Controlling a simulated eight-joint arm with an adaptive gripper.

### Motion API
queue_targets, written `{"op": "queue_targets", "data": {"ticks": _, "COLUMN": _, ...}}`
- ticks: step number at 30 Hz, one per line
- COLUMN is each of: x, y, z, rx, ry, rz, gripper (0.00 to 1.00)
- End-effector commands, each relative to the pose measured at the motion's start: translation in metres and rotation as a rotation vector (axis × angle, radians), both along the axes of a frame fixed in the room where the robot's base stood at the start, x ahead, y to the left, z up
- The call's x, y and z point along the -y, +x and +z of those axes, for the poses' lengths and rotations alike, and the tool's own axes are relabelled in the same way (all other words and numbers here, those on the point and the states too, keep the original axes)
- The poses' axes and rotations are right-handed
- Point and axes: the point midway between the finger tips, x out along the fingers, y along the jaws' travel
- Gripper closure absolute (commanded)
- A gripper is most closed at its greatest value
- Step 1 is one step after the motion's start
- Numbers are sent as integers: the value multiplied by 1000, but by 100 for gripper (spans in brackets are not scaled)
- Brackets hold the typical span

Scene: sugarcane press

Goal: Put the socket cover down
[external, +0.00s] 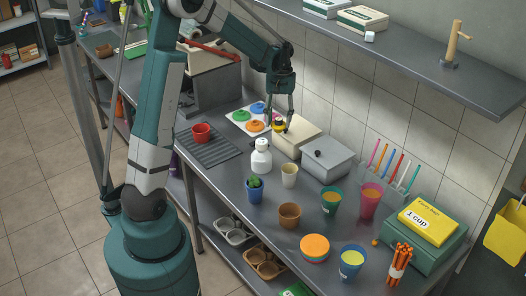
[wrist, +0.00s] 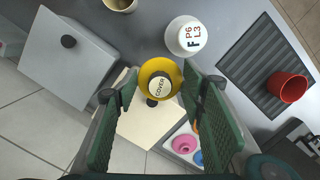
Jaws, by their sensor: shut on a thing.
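The socket cover (wrist: 158,75) is a yellow round piece with a pale label reading "COVER". My gripper (wrist: 162,91) is shut on it, with a green finger on either side in the wrist view. In the external view my gripper (external: 281,112) points down, with the yellow cover (external: 279,125) at its fingertips. The cover is over or near the edge of a cream box (external: 298,136), beside a white tray of coloured pieces. I cannot tell whether the cover touches anything below. Its underside is hidden.
The white tray (external: 240,122) lies left of the cream box. A grey lidded box (external: 328,160) and a white bottle (external: 261,157) stand close by. A red cup (external: 201,132) sits on a dark ribbed mat (external: 216,154). Several cups crowd the bench's near right part.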

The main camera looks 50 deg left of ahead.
Motion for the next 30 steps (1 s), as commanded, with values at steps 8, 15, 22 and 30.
{"op": "queue_targets", "data": {"ticks": 8, "x": -64, "y": -31, "z": 8, "rx": 0, "ry": 0, "rz": 168, "gripper": 71}}
{"op": "queue_targets", "data": {"ticks": 15, "x": -116, "y": -59, "z": 13, "rx": 1, "ry": 1, "rz": 326, "gripper": 71}}
{"op": "queue_targets", "data": {"ticks": 22, "x": -163, "y": -87, "z": 17, "rx": 3, "ry": 2, "rz": 491, "gripper": 71}}
{"op": "queue_targets", "data": {"ticks": 30, "x": -218, "y": -122, "z": 19, "rx": 3, "ry": 5, "rz": 710, "gripper": 71}}
